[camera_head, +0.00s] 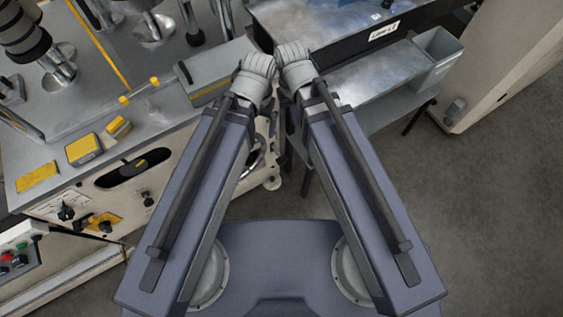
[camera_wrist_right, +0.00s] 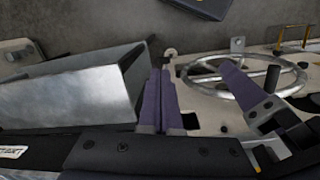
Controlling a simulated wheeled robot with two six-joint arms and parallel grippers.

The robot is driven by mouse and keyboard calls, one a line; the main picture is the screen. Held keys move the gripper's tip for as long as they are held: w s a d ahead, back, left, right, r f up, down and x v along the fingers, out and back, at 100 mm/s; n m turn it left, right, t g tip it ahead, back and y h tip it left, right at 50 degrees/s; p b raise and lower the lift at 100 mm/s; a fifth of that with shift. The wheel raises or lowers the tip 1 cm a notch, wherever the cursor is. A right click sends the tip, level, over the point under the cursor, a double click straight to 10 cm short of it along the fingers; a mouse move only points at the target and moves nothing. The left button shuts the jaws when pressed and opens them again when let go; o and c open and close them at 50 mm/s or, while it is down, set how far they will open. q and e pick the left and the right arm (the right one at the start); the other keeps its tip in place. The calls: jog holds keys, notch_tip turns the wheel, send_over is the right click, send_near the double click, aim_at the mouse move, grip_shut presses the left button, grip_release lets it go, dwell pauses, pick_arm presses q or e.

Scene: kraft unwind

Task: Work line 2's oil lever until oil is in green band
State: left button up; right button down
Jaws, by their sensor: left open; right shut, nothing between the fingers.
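No oil lever, oil gauge or green band can be made out for sure. A grey box (camera_head: 208,82) with a yellow stripe and a short dark rod (camera_head: 184,72) stands on the machine deck in the head view. I cannot tell whether this is the lever. My right gripper (camera_wrist_right: 161,78) shows in its wrist view with its two purple fingers together and nothing between them. A purple finger of my left gripper (camera_wrist_right: 240,84) shows at the right, in front of a handwheel. Both grippers are hidden behind my forearms and wrists in the head view.
The machine deck with yellow blocks (camera_head: 84,148) and rollers fills the left. A metal tray (camera_head: 370,75) and a labelled dark panel (camera_head: 384,30) stand at the top right. The spoked handwheel (camera_wrist_right: 283,66) is at the machine side. Bare floor (camera_head: 490,200) lies at the right.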

aim_at(282, 158)
jog(key=w+a+f+m+b, duration=0.1)
jog(key=w+f+b, duration=0.3)
jog(key=f+b, duration=1)
jog(key=w+a+f+m+y+b, duration=0.1)
jog(key=w+f+b, duration=0.4)
jog(key=f+b, duration=0.9)
jog(key=w+a+f+m+b, duration=0.1)
jog(key=w+f+b, duration=0.3)
jog(key=f+b, duration=1)
notch_tip(282, 158, down, 3)
jog(key=shift+w+a+r+m+g+b, duration=0.1)
jog(key=shift+w+a+m+g+b, duration=0.05)
jog(key=shift+w+m+g+b, duration=0.3)
jog(key=f+b, duration=0.7)
jog(key=shift+s, duration=0.4)
jog(key=shift+f, duration=0.1)
notch_tip(282, 158, down, 4)
jog(key=b, duration=0.4)
jog(key=shift+f, duration=0.2)
jog(key=shift+r, duration=0.1)
